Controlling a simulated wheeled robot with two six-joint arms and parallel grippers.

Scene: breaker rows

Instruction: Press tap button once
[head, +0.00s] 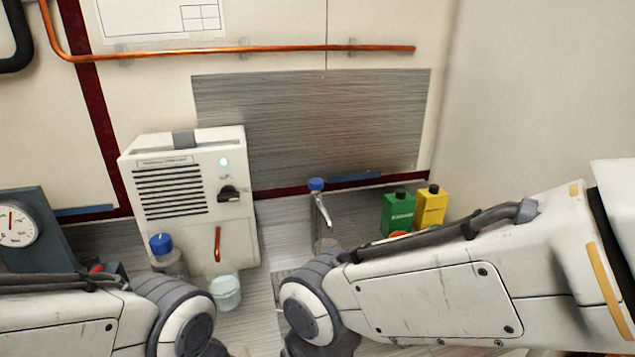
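A slim metal tap (321,209) stands at the back of the counter, in front of the brushed metal panel. Its blue round top, the likely button (316,184), faces up and is uncovered. The lower end of the tap and what lies beneath it are partly hidden by my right arm. My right arm comes in from the right, with a joint below the tap. My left arm comes in from the lower left, with a joint in front of the white machine. Both grippers are out of view, below the bottom edge.
A white vented machine (190,190) stands left of the tap, with a blue-capped bottle (163,250) and a pale cup (225,292) before it. Green (397,212) and yellow (432,207) bottles stand right. A gauge (15,226) is far left. A copper pipe (250,49) crosses the wall.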

